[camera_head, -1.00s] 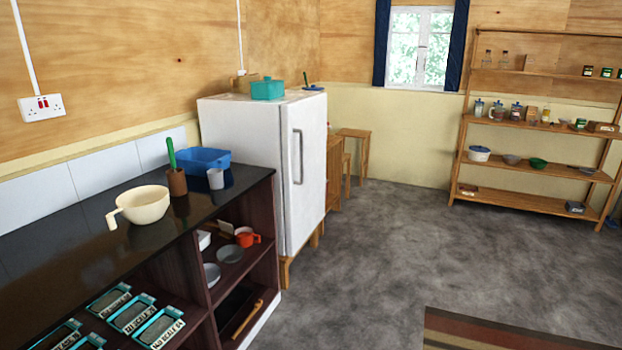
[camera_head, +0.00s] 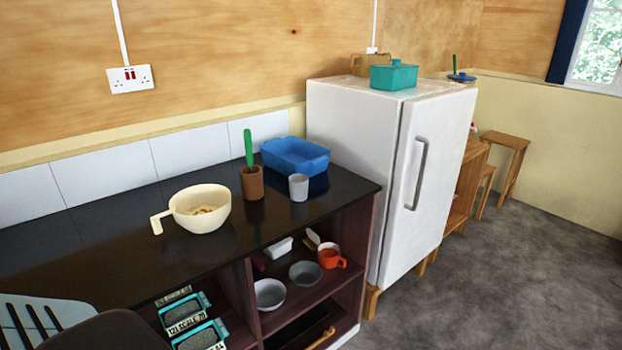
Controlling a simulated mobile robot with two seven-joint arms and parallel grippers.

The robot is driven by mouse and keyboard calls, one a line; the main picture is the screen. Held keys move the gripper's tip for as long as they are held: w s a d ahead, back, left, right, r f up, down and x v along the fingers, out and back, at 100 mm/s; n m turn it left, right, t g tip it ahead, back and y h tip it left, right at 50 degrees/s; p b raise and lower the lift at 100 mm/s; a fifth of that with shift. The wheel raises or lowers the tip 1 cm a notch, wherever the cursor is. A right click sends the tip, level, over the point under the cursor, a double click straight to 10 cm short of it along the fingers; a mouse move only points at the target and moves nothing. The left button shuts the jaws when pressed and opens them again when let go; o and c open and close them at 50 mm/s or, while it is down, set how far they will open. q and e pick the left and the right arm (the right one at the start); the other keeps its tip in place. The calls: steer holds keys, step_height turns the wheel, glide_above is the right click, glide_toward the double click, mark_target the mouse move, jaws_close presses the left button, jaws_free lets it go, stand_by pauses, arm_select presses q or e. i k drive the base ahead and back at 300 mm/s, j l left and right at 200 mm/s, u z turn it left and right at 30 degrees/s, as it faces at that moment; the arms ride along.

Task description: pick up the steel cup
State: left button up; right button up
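A small grey cup (camera_head: 298,187), which looks like the steel cup, stands upright on the black countertop (camera_head: 110,235). It is right of a brown pot (camera_head: 252,183) with a green-handled thing in it, and in front of a blue tray (camera_head: 295,155). Nothing visible covers the cup. Neither of my grippers can be made out in the head view. A dark rounded shape and a pale slotted one fill the lower left corner; I cannot tell what they are.
A cream bowl with a handle (camera_head: 200,208) stands left of the pot. Below the counter, an open shelf holds grey bowls (camera_head: 270,294) and a red cup (camera_head: 331,258). A white fridge (camera_head: 360,150) borders the counter on the right. The grey floor (camera_head: 520,270) beyond is clear.

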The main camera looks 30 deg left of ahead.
mark_target(299, 188)
steer(key=i+l+u, duration=0.1)
steer(key=i+u, duration=0.35)
steer(key=i+l+u, duration=0.65)
steer(key=u, duration=0.25)
steer(key=i+l+u, duration=0.55)
steer(key=l+u, duration=0.2)
steer(key=i+l+u, duration=0.1)
steer(key=l+u, duration=0.2)
steer(key=l, duration=0.2)
